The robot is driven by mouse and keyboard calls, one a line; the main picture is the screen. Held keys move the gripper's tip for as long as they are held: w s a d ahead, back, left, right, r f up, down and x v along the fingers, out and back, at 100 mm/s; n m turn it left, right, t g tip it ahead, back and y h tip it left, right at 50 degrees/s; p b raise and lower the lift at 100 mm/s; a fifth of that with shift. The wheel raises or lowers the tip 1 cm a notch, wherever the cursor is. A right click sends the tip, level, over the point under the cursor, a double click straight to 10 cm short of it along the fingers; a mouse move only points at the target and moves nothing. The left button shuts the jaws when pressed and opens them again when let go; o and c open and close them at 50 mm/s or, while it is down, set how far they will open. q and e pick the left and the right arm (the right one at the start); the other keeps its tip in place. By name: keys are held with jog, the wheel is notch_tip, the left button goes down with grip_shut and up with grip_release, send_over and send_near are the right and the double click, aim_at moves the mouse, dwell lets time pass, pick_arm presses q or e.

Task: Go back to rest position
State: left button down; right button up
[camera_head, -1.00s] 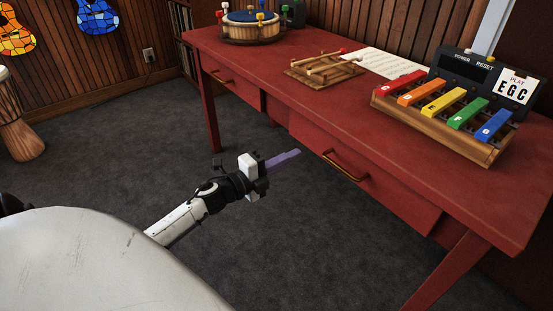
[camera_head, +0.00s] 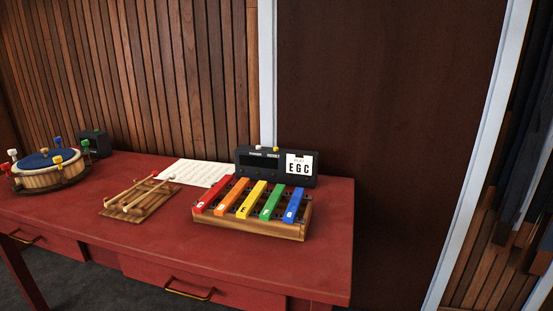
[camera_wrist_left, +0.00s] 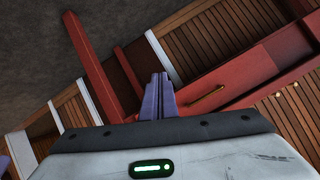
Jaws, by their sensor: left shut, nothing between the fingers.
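My left gripper (camera_wrist_left: 159,97) shows in the left wrist view with its two purple fingers pressed together and nothing between them. It points toward the red table (camera_wrist_left: 245,72), which appears tilted there, with a brass drawer handle (camera_wrist_left: 206,95) to the right of the fingers. Neither of my grippers is in the head view. In the head view the red table (camera_head: 330,205) carries a xylophone (camera_head: 250,222) with coloured bars and a dark box (camera_head: 262,162) with a card reading "EGC" behind it.
A wooden rack with mallets (camera_head: 138,199), a paper sheet (camera_head: 195,173) and a blue-topped drum (camera_head: 50,171) stand on the table's left part. A small dark box (camera_head: 94,143) is behind the drum. The table's right end is clear, before a dark brown panel (camera_head: 390,90).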

pick_arm(q)
jog(key=s+d+n+g+h+p, duration=0.1)
jog(key=s+d+n+g, duration=0.2)
jog(key=s+d, duration=0.5)
jog(key=shift+s+d+f+n+h, duration=0.25)
jog(key=shift+s+d+n+h, duration=0.1)
jog(key=shift+d+n, duration=0.15)
